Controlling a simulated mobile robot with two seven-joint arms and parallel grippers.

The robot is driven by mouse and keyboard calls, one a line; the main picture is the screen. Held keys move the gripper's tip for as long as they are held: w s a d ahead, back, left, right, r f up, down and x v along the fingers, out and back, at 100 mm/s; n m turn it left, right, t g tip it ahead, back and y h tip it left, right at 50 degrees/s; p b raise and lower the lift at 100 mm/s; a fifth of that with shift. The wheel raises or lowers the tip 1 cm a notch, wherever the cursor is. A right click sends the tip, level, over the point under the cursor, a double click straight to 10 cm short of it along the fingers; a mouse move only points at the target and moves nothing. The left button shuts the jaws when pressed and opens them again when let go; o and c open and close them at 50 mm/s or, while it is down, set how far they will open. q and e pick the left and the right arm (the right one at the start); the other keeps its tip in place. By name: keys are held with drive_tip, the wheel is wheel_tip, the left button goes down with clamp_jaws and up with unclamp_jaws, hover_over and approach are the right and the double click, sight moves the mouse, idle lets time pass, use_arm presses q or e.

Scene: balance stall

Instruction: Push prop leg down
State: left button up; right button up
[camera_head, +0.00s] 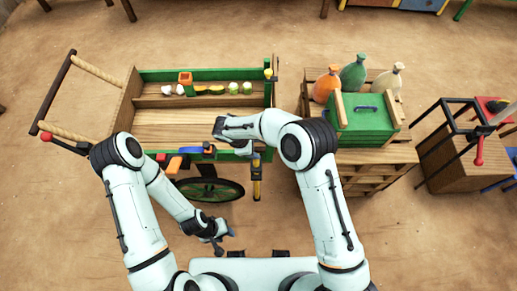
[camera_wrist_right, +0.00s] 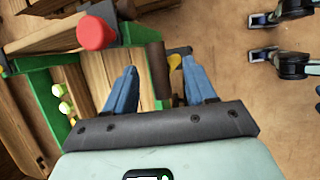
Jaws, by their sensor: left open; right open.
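A wooden cart (camera_head: 190,128) with green rims stands at the left. A yellow and black leg (camera_head: 256,180) hangs upright at its near right corner, beside the wheel (camera_head: 211,190); I take this as the prop leg. My right gripper (camera_head: 217,129) is over the cart bed, to the left of the leg. In the right wrist view its blue fingers (camera_wrist_right: 152,88) are open, with a dark brown bar (camera_wrist_right: 158,70) showing between them; whether they touch it I cannot tell. A yellow part (camera_wrist_right: 175,62) is partly hidden behind. My left gripper (camera_head: 225,242) is open and empty, low over the ground.
Wooden crates (camera_head: 355,158) with a green box (camera_head: 370,120) and several sacks (camera_head: 353,73) stand right of the cart. A red knob (camera_wrist_right: 96,33) is close to my right fingers. A black frame stand (camera_head: 450,140) is farther right. Sandy ground between is clear.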

sight(257, 149)
use_arm(q)
drive_tip(key=shift+w+r, duration=0.15)
use_arm(e)
drive_tip(key=shift+x, duration=2.1)
clamp_jaws()
use_arm(q)
drive_tip(key=s+f+b, duration=0.4)
drive_tip(key=f+b, duration=0.1)
drive_tip(key=f, duration=0.2)
drive_tip(key=shift+s+g+b, duration=0.3)
drive_tip(key=shift+s+b, duration=0.05)
use_arm(e)
wheel_tip(257, 149, down, 11)
drive_tip(key=shift+s+r, duration=0.2)
unclamp_jaws()
drive_tip(key=shift+w, duration=0.1)
use_arm(q)
drive_tip(key=shift+w+f, duration=0.1)
